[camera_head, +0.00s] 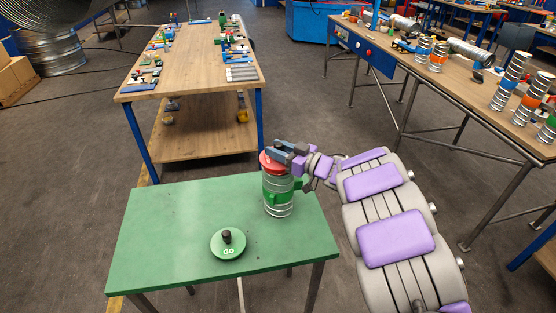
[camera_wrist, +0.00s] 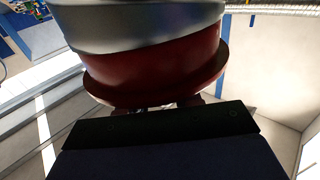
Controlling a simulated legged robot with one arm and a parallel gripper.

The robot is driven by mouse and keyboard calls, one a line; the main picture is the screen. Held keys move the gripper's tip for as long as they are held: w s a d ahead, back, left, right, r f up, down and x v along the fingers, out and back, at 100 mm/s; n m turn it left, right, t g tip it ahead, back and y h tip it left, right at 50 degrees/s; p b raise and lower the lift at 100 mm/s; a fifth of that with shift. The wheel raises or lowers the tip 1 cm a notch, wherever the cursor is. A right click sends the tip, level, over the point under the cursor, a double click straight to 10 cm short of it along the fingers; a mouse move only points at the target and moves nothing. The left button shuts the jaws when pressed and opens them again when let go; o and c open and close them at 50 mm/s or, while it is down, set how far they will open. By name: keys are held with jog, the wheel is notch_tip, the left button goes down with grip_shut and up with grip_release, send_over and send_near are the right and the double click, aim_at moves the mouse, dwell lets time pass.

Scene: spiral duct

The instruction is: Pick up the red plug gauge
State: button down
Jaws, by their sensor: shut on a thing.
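The red plug gauge (camera_head: 269,166) is at the top end of a silver spiral duct (camera_head: 278,206) with a green band, which stands upright on the green table (camera_head: 170,230). My gripper (camera_head: 283,153) is above the duct and shut on the gauge; the fingers hide its handle. In the wrist view the gauge's wide red flange (camera_wrist: 155,87) is close to the jaws (camera_wrist: 160,122). Some red body shows between the flange and the silver duct wall (camera_wrist: 140,25). How deep the gauge sits in the duct cannot be told. A green GO gauge (camera_head: 228,246) with a black knob lies on the table.
A wooden workbench (camera_head: 190,75) with small parts stands behind the green table. Another bench at right (camera_head: 440,75) carries several ducts with coloured bands. The left part of the green table is clear.

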jog(key=shift+r, duration=0.1)
jog(key=shift+s+r+p, duration=0.1)
jog(key=shift+r+p, duration=0.7)
jog(key=shift+r, duration=1.05)
jog(key=s+r+p, duration=0.1)
jog(key=s+p, duration=0.1)
jog(key=s, duration=1.4)
jog(key=m+t+h, duration=0.5)
send_near(278, 144)
jog(key=w+r, duration=0.4)
jog(key=w+d+r+m+t+h, duration=0.35)
jog(key=w+d+m+h, duration=0.5)
jog(key=d, duration=0.45)
jog(key=s+f+m+h, duration=0.2)
jog(key=s+h, duration=0.5)
jog(key=s, duration=0.3)
jog(key=shift+f, duration=0.35)
jog(key=shift+h, duration=0.25)
